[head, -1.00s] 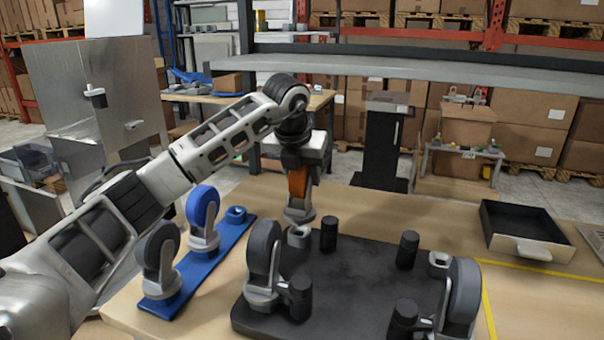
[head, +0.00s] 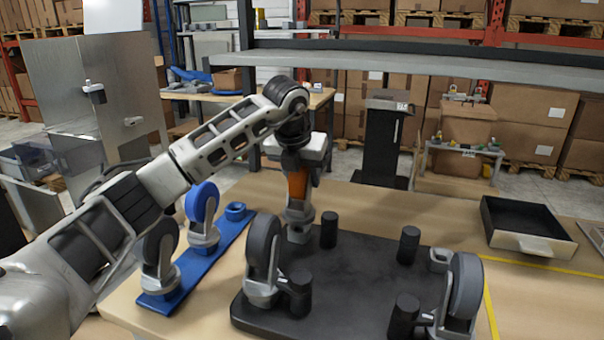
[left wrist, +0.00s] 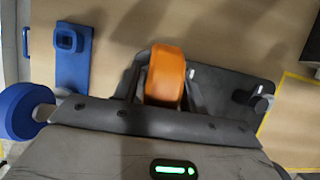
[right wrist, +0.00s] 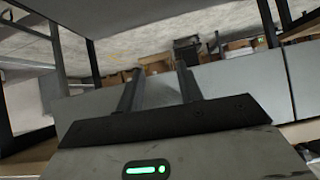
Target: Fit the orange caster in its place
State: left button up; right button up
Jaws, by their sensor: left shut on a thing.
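The orange caster (head: 297,184) stands upright in my left gripper (head: 298,172). Its grey foot is at the far left corner of the black plate (head: 350,280), hiding the socket there; I cannot tell if it is fully seated. In the left wrist view the orange wheel (left wrist: 165,75) is between the two fingers. My right gripper (right wrist: 160,88) is open and empty in its wrist view, away from the plate, and does not show in the head view.
Grey casters stand at the plate's near left (head: 262,258) and near right (head: 464,292); the far right socket (head: 440,257) is empty. Black posts rise from the plate. A blue rack (head: 222,243) at left holds a blue caster (head: 202,208) and a grey one. A drawer-like tray (head: 525,232) lies at right.

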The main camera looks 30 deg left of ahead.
pick_arm(q)
jog(key=shift+f+b, duration=0.75)
jog(key=shift+f, duration=0.4)
jog(key=o, duration=1.3)
jog(key=b+v, duration=0.1)
jog(key=v, duration=1.5)
